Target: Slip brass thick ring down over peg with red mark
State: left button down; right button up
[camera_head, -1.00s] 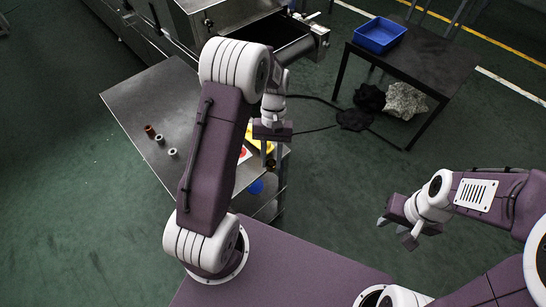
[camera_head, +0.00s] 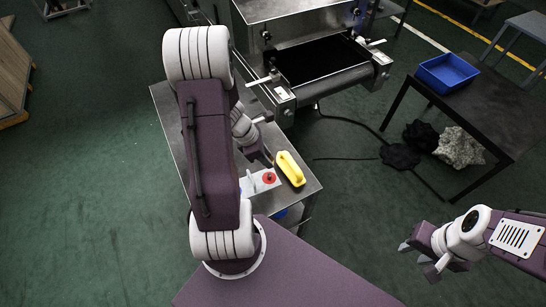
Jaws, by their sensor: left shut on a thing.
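My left gripper (camera_head: 258,152) is over the steel table, mostly behind my own arm. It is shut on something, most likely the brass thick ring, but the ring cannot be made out. A white board (camera_head: 250,187) lies on the table just in front of it, with a round red mark (camera_head: 268,177) on top. A blue mark shows at its left edge, partly behind my arm. I cannot tell a peg's shape at the red mark. My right gripper (camera_head: 419,257) is open and empty over the floor at the right.
A yellow handled block (camera_head: 290,168) stands on the steel table (camera_head: 172,112) close right of the board. The dryer's belt outlet (camera_head: 322,62) is behind. A blue crate (camera_head: 447,72) sits on a dark table at the right. My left arm hides much of the steel table.

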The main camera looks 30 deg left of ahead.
pick_arm(q)
jog(key=shift+s+r, duration=0.15)
jog(key=b, duration=0.5)
send_over(269, 175)
jog(key=f, duration=0.6)
jog(key=shift+s+a, duration=0.15)
jog(key=shift+a, duration=0.15)
jog(key=shift+f+b, duration=1.75)
jog(key=shift+f, duration=0.1)
dwell(0.6)
jog(key=c, duration=1)
grip_release()
jog(key=shift+r, duration=0.1)
jog(key=p+v, duration=0.4)
jog(key=v, duration=0.5)
jog(key=shift+d, duration=0.1)
